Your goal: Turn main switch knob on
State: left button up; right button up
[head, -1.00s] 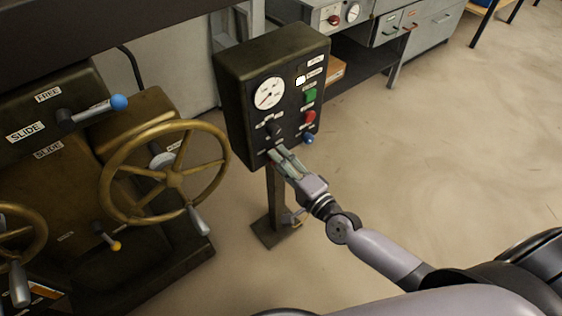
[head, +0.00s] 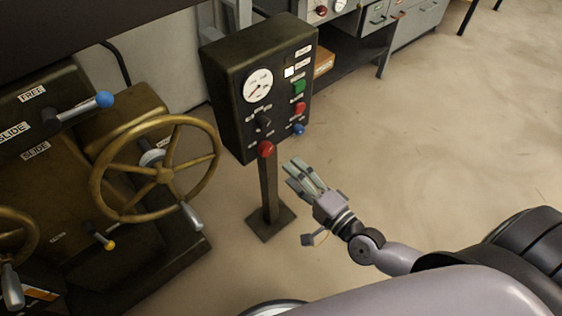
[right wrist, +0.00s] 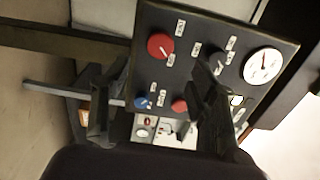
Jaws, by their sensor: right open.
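The dark control box (head: 226,95) stands on a post. A black knob (head: 264,122) on its face, below the round gauge, looks like the main switch; its label is too small to read. It also shows in the right wrist view (right wrist: 213,62), partly behind a finger. I cannot tell which position it points to. My left gripper is not in view.
A machine with a brass handwheel (head: 163,172) stands close on the left. The floor (head: 430,130) to the right is clear.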

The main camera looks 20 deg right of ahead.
jog(key=shift+v, duration=1.7)
jog(key=s+a+f+n+g+h, duration=0.15)
jog(key=f+n+g, duration=0.35)
jog(key=f, duration=0.6)
jog(key=s+f+n+g+h, duration=0.1)
jog(key=s+f+n+g, duration=0.15)
jog(key=f+n, duration=0.6)
jog(key=s+d+f+n+g+h, duration=0.1)
jog(key=s+f+g+h, duration=0.1)
jog(key=s+f+g, duration=0.35)
jog(key=s+d+f+n+g+h, duration=0.2)
jog(key=s+f, duration=0.4)
jog(key=f, duration=0.3)
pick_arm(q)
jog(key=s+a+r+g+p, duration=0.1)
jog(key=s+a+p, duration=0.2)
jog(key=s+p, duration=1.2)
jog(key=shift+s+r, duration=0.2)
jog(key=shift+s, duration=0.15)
pick_arm(e)
jog(key=s+d+r+g, duration=0.1)
jog(key=s+d, duration=0.1)
jog(key=s, duration=1.3)
jog(key=shift+s+d, duration=0.35)
jog(key=shift+s, duration=0.05)
jog(key=shift+r, duration=0.1)
jog(key=shift+c, duration=0.3)
